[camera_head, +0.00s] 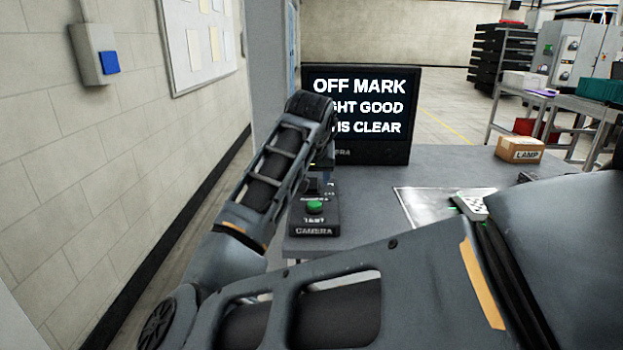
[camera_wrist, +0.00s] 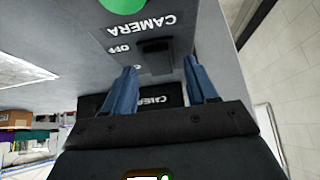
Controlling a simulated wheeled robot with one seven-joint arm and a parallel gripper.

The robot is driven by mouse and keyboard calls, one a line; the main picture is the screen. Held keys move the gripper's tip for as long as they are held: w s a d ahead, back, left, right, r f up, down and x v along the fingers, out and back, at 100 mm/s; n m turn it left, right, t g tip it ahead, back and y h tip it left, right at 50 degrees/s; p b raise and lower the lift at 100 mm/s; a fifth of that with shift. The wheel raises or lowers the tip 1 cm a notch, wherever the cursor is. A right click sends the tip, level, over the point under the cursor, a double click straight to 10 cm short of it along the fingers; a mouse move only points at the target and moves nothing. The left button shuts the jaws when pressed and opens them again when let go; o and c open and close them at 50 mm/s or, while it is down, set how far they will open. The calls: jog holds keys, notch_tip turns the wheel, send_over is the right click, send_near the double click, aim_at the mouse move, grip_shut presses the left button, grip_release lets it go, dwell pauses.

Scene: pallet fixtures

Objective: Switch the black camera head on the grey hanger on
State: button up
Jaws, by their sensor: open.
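A black control box (camera_head: 313,228) marked CAMERA and TEST stands near the table's left front corner, with a green button (camera_head: 314,206) on it. In the wrist view the box (camera_wrist: 185,15) appears upside down, with a black switch (camera_wrist: 155,46) beside an OFF label. My gripper (camera_wrist: 160,66) is open, its two blue fingers either side of the switch area and pointing at it. I cannot tell whether they touch it. In the head view my arm hides most of the gripper. I cannot make out the camera head or grey hanger.
A black monitor (camera_head: 400,150) behind the box reads "OFF MARK", "GHT GOOD" and "IS CLEAR", partly covered by my arm. A metallic plate (camera_head: 415,206) lies on the grey table (camera_head: 365,228). A LAMP carton (camera_head: 520,149) stands at right. A wall (camera_head: 60,190) runs along the left.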

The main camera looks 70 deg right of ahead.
jog(key=v, duration=0.6)
jog(key=shift+a, duration=0.15)
jog(key=shift+s+r, duration=0.1)
dwell(0.3)
